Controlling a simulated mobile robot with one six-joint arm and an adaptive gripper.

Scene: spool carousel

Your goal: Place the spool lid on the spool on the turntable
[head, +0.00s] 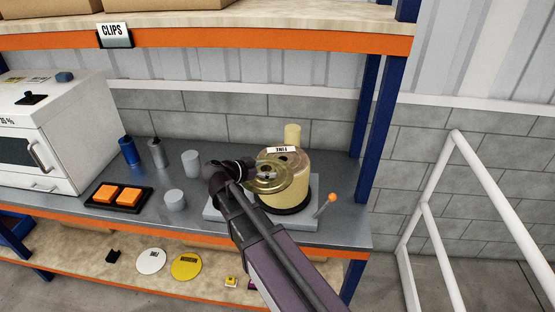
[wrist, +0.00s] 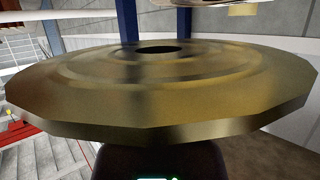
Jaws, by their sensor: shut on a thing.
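The spool lid (head: 266,186) is a round brass disc with stepped rings. My gripper (head: 246,173) is shut on its near left edge. In the wrist view the lid (wrist: 150,100) fills most of the picture, with a dark hole at its centre. The cream spool (head: 294,192) stands upright on the dark round turntable (head: 288,210). In the head view the lid overlaps the spool's upper left part. I cannot tell whether lid and spool touch. My fingertips are mostly hidden by the lid in the wrist view.
An orange-knobbed lever (head: 328,203) stands right of the turntable. A cream post (head: 292,134) rises behind the spool. A blue shelf upright (head: 372,120) is at right.

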